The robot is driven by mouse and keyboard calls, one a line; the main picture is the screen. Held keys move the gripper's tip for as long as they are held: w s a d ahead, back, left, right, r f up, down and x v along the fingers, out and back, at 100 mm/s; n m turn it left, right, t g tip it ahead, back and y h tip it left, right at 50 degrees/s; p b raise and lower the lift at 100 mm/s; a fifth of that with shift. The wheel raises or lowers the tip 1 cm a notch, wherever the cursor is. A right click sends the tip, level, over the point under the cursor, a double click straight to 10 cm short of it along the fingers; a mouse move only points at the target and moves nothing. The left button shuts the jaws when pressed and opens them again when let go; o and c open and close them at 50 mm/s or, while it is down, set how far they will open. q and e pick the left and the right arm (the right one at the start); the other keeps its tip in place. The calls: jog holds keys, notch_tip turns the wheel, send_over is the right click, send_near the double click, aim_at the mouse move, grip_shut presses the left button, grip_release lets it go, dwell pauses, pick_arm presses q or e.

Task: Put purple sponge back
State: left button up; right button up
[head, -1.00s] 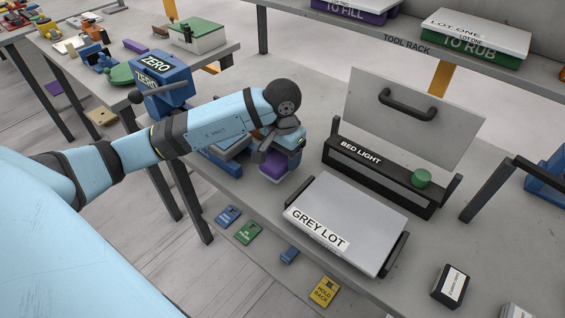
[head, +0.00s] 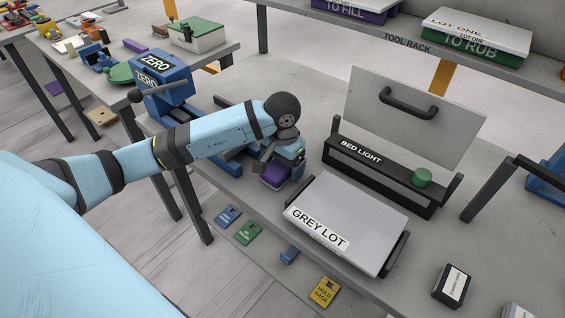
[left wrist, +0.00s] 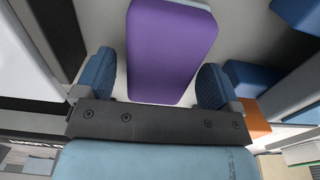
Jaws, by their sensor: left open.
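My left gripper (head: 284,160) is over the grey bench, left of the grey plate marked GREY LOT. The purple sponge (head: 276,174) is just below it, partly covered by the gripper. In the left wrist view the purple sponge (left wrist: 170,50) lies between the two spread blue fingers (left wrist: 157,62). A small gap shows beside each finger, so the jaws are open and not closed on it. I cannot tell whether the sponge touches the bench. My right gripper is not in view.
The GREY LOT plate (head: 352,218) is close on the right. The black BED LIGHT box (head: 385,178) with its raised lid (head: 420,128) stands behind it. The blue ZERO machine (head: 165,80) is at the left. Several coloured tags, one a yellow tag (head: 324,292), lie along the front.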

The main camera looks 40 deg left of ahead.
pick_arm(q)
jog(key=shift+r, duration=0.3)
notch_tip(320, 180, up, 12)
jog(key=shift+f, duration=0.15)
dwell(0.4)
